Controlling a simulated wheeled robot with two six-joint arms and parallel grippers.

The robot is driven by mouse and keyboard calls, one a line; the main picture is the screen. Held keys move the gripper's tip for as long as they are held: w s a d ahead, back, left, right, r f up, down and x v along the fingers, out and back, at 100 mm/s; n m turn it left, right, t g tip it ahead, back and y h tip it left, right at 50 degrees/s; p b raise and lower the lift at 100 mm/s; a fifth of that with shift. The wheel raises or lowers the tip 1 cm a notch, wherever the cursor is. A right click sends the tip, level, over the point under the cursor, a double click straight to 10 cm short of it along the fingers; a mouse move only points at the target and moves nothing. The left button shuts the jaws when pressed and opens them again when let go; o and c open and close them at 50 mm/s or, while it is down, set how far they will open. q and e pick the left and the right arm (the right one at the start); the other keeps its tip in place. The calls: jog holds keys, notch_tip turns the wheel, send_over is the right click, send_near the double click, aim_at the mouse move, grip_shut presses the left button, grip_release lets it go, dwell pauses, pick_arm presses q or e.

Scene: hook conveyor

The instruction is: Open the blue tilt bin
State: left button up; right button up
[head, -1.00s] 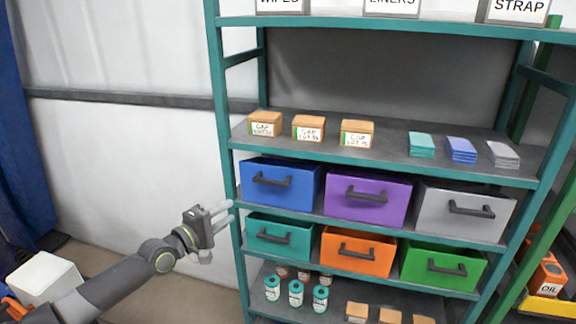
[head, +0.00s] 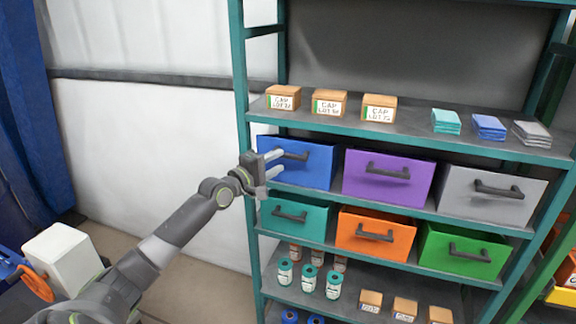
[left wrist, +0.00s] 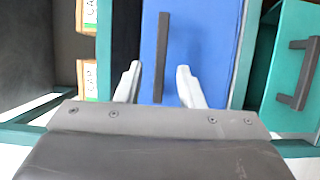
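The blue tilt bin (head: 318,165) sits at the left end of the upper bin row on the teal shelf rack, its front closed. Its dark bar handle (head: 291,155) runs across the front. My left gripper (head: 278,164) is open in front of this bin. In the left wrist view the two pale fingertips of the left gripper (left wrist: 158,82) stand on either side of the dark handle (left wrist: 162,58), with the blue front (left wrist: 205,35) behind. I cannot tell whether the fingers touch the handle. My right gripper is not in view.
A purple bin (head: 410,185) and a grey bin (head: 490,205) stand to the right. Teal (head: 305,216), orange (head: 352,232) and green (head: 435,258) bins are below. Cap boxes (head: 329,103) sit on the shelf above. The rack's left post (head: 243,110) is close to my gripper.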

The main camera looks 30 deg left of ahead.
aim_at(287, 157)
pick_arm(q)
jog(key=w, duration=0.1)
jog(key=w+b, duration=0.2)
jog(key=shift+w+d+f, duration=0.25)
jog(key=shift+w+f, duration=0.05)
jog(key=shift+w, duration=0.05)
jog(key=shift+w+d+r+b, duration=0.1)
jog(key=shift+w+b, duration=0.35)
jog(key=shift+w+d+r+b, duration=0.1)
jog(key=shift+w+b, duration=0.35)
grip_shut()
